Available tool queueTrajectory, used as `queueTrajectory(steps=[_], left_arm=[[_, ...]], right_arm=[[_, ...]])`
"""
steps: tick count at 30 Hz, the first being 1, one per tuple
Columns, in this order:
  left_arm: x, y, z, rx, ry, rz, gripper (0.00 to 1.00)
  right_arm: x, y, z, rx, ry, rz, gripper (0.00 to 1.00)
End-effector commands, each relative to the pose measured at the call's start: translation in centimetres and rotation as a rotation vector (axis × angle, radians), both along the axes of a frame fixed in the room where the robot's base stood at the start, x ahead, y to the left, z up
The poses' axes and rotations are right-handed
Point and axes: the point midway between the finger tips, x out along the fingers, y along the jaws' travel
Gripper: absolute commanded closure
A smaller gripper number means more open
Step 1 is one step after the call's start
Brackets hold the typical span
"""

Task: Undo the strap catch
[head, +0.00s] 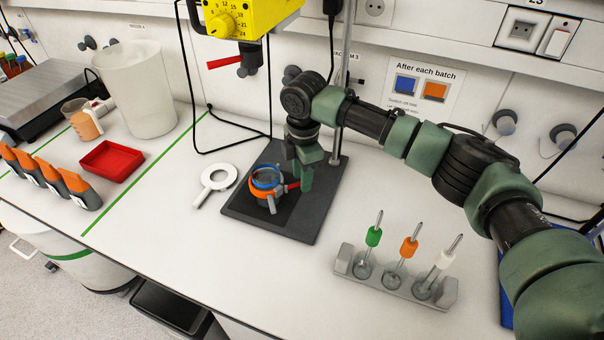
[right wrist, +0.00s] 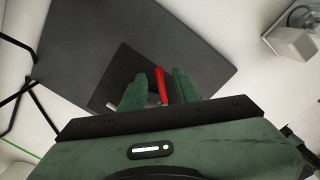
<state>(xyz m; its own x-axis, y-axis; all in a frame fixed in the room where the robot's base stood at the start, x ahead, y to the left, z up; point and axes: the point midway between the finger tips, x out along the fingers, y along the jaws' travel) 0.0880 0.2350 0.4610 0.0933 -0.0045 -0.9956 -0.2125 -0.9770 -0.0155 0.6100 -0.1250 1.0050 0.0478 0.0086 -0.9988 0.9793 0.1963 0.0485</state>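A small round vessel with a blue ring and an orange strap (head: 265,184) stands on the dark stand base. The strap's red catch lever (head: 293,186) sticks out to the right of it. My right gripper (head: 302,176) points down at the lever. In the right wrist view, the red lever (right wrist: 161,86) lies between the two fingers of the right gripper (right wrist: 160,88), with a gap visible on its left side; the fingers look open around it. The vessel is not clearly seen in that view. My left gripper is not in view.
The dark base plate (head: 310,218) carries an upright rod just behind my right gripper. A white ring-shaped tool (head: 217,178) lies to the left. A rack (head: 386,284) with green, orange and white-collared samples stands at front right. Bench between is clear.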

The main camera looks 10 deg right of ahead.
Motion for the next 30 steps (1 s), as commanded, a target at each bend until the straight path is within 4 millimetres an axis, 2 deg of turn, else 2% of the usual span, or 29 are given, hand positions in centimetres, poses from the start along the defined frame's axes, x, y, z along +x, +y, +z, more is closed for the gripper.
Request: queueTrajectory(steps=[3, 4, 6, 7, 14, 21, 24, 30], left_arm=[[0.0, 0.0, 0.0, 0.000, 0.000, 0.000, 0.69], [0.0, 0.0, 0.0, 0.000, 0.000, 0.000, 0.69], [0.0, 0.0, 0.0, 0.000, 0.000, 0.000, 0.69], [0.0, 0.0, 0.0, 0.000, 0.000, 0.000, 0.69], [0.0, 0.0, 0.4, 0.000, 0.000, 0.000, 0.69], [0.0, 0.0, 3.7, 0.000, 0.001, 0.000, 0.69], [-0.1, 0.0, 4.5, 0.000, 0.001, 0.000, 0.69], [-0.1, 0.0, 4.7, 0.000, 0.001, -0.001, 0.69]], right_arm=[[0.0, 0.0, 0.0, 0.000, 0.000, 0.000, 0.69], [0.0, 0.0, 0.0, 0.000, 0.000, 0.000, 0.74], [0.0, 0.0, 0.0, 0.000, 0.000, 0.000, 0.94], [0.0, 0.0, 0.0, 0.000, 0.000, 0.000, 1.00], [-0.1, 0.0, 0.2, 0.001, 0.001, -0.012, 1.00], [-0.8, 0.1, 0.7, 0.002, 0.003, -0.165, 1.00], [-1.0, 0.0, 0.5, 0.002, 0.003, -0.225, 1.00], [-1.1, 0.0, 0.2, 0.002, -0.001, -0.267, 1.00]])
